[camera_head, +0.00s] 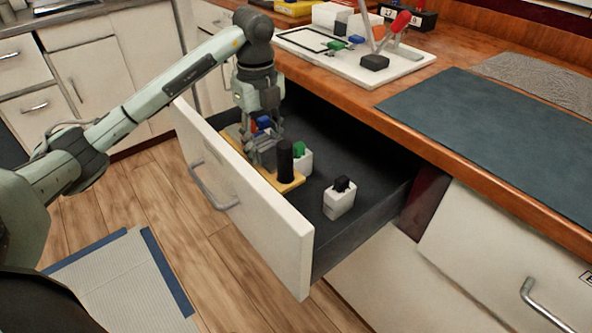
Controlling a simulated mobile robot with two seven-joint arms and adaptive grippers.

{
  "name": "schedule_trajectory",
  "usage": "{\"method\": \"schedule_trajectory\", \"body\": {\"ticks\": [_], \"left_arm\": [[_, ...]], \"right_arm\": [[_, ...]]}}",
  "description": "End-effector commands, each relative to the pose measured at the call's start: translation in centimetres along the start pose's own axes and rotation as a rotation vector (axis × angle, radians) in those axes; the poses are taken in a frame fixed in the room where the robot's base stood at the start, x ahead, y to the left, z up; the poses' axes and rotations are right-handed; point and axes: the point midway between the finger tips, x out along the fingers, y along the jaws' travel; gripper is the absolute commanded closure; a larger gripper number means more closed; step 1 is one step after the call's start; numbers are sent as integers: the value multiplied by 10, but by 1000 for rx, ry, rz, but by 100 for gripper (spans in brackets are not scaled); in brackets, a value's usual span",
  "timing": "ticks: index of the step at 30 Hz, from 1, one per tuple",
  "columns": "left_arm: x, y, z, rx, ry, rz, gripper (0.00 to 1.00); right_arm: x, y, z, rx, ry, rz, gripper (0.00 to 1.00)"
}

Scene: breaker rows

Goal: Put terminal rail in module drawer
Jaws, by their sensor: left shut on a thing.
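The module drawer (250,210) is pulled open below the counter, with a white front and a dark inside. The terminal rail (288,184), a yellow-tan strip, is inside the drawer along its front wall. A black upright cylinder (285,158) stands at the rail's near end. My left gripper (266,158) points down into the drawer and is shut on the rail; its fingers hide part of the rail. Whether the rail touches the drawer floor is hard to tell. My right gripper does not show.
A white board with a red-handled lever (402,22) and a dark mat (490,125) lie on the counter.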

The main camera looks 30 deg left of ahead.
Motion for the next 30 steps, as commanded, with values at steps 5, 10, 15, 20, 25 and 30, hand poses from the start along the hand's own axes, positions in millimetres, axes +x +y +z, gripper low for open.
{"method": "schedule_trajectory", "body": {"ticks": [5, 10, 15, 20, 25, 30], "left_arm": [[34, 1, 0, -1, 2, 2, 100], [52, 0, 0, -1, 0, 0, 100], [66, 1, -1, 0, 1, 1, 100], [87, 1, -1, 0, 2, 2, 100], [90, 0, 0, 0, -1, -2, 100], [91, 0, 0, 0, 0, -2, 100]], "right_arm": [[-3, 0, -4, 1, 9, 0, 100], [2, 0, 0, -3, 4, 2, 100], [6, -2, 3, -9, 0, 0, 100], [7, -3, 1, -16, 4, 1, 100], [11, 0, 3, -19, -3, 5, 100], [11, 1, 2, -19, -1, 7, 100]]}}
